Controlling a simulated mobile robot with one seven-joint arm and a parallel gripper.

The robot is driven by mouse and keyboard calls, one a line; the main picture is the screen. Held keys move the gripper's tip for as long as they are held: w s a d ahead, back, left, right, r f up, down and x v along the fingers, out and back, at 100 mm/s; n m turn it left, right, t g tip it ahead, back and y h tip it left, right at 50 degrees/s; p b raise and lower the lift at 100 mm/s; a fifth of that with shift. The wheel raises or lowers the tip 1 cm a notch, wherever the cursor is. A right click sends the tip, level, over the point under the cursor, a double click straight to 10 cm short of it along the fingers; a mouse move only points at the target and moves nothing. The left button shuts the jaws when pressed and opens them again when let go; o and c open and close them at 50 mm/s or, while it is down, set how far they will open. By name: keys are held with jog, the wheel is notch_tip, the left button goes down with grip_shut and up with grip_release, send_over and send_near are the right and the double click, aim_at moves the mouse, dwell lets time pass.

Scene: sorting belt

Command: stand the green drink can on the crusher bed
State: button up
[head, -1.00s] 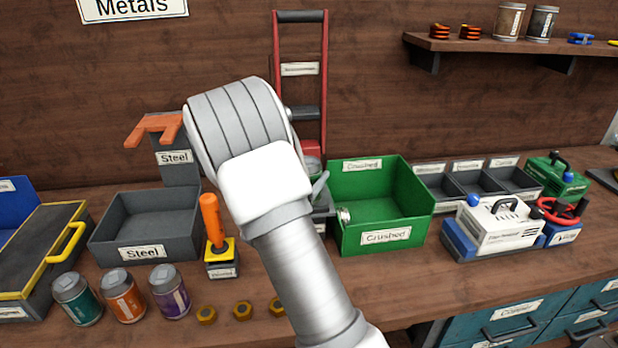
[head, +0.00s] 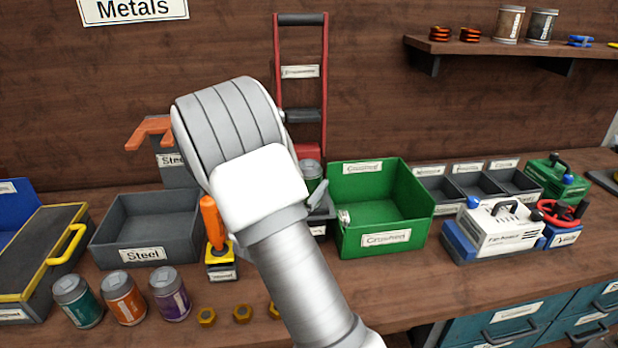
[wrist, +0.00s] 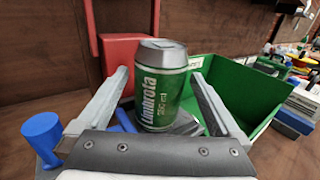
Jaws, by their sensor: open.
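The green drink can (wrist: 163,90), with a silver top and white lettering, stands upright in the wrist view. Its base meets the dark grey crusher bed (wrist: 187,124). In the head view the can (head: 313,172) shows partly behind my arm, in front of the red crusher frame (head: 324,100). My gripper (wrist: 158,78) is open, with one finger on each side of the can and a visible gap at each side. In the head view my wrist hides most of the gripper and part of the bed.
The green Crushed bin (head: 425,215) stands close to the right of the crusher. An orange-handled tool (head: 211,225) and the grey Steel bin (head: 105,245) are to the left. Several cans, including a purple one (head: 170,295), and hex nuts line the front.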

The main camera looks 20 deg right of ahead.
jog(key=v, duration=0.9)
jog(key=s+d+r+m+g+y, duration=0.25)
jog(key=s+m+g, duration=0.25)
jog(key=s+m, duration=0.35)
jog(key=s+d+r+m+g+y, duration=0.1)
jog(key=s+d+r+m+g, duration=0.25)
jog(key=s+m+g, duration=0.5)
jog(key=s+a+r+m+t+y, duration=0.2)
jog(key=s+a+m+t+y, duration=0.1)
jog(key=a, duration=0.4)
jog(key=s+a+r+m+t+y, duration=0.2)
jog(key=s+a+m+t+y, duration=0.2)
jog(key=s+a+m+y, duration=0.1)
jog(key=shift+s+a+r+m+y, duration=0.3)
jog(key=shift+a+m+y, duration=0.2)
jog(key=shift+a+y, duration=0.55)
jog(key=shift+d+t, duration=0.15)
jog(key=shift+t, duration=0.1)
